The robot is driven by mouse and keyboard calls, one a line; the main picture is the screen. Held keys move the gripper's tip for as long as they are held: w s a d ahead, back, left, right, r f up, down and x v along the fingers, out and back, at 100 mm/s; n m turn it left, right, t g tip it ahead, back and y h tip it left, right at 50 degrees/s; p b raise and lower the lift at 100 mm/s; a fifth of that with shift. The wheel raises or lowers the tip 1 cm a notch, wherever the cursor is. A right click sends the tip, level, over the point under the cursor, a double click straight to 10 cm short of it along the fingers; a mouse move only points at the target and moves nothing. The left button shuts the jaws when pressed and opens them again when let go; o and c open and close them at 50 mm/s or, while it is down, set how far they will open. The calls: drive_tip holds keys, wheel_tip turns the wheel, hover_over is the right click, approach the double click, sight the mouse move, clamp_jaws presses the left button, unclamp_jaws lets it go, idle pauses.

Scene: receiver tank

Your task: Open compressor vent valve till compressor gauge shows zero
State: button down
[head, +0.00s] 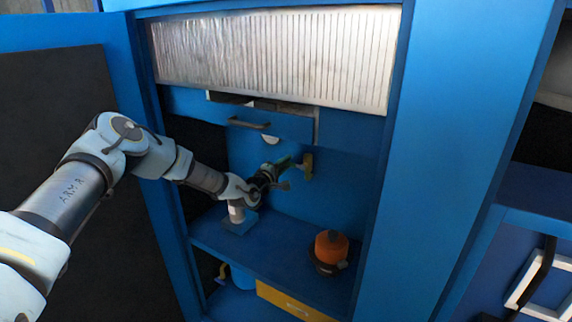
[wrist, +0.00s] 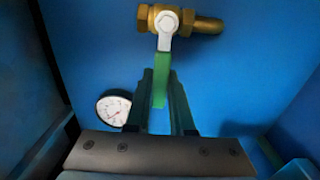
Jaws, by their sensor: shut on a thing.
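The vent valve is a brass body (wrist: 185,22) on the blue back wall, at the top of the wrist view. It also shows in the head view (head: 308,165). Its green lever (wrist: 160,88) hangs from a pale metal hub and lies across the line of the brass pipe. My gripper (wrist: 163,80) is shut on the lever, one dark finger on each side; in the head view my gripper (head: 284,168) reaches the valve inside the cabinet. A round white gauge (wrist: 114,107) is left of my fingers, partly hidden; its reading is too small to tell.
The blue cabinet's right post (head: 408,180) and open left door (head: 60,100) flank my arm. A drawer front with a dark handle (head: 249,123) is above. An orange-topped object (head: 331,247) stands on the shelf (head: 270,250), with a yellow box (head: 290,301) below.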

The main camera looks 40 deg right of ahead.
sight(296, 164)
drive_tip(key=shift+m+b, duration=0.3)
drive_tip(key=shift+b, duration=0.15)
drive_tip(key=r+m+b, duration=0.1)
drive_tip(key=m+b, duration=0.1)
drive_tip(key=b, duration=0.1)
drive_tip(key=shift+s+m+b, duration=0.1)
drive_tip(key=shift+m+b, duration=0.2)
drive_tip(key=shift+b, duration=0.05)
drive_tip(key=r+m+b, duration=0.1)
drive_tip(key=b, duration=0.1)
drive_tip(key=r+m+b, duration=0.1)
drive_tip(key=m+b, duration=0.1)
drive_tip(key=shift+s+d+m, duration=0.15)
drive_tip(key=shift+s+m, duration=0.15)
drive_tip(key=shift+s, duration=0.1)
drive_tip(key=m+b, duration=0.1)
drive_tip(key=s+r+m+b, duration=0.1)
drive_tip(key=b, duration=0.1)
drive_tip(key=shift+d+m+b, duration=0.1)
drive_tip(key=shift+m+b, duration=0.2)
drive_tip(key=m+b, duration=0.1)
drive_tip(key=s+r+m+b, duration=0.1)
drive_tip(key=b, duration=0.1)
drive_tip(key=m+b, duration=0.1)
drive_tip(key=m, duration=0.1)
drive_tip(key=shift+s+d+r, duration=0.2)
drive_tip(key=shift+s+r, duration=0.1)
drive_tip(key=c, duration=0.8)
unclamp_jaws()
drive_tip(key=shift+r, duration=0.1)
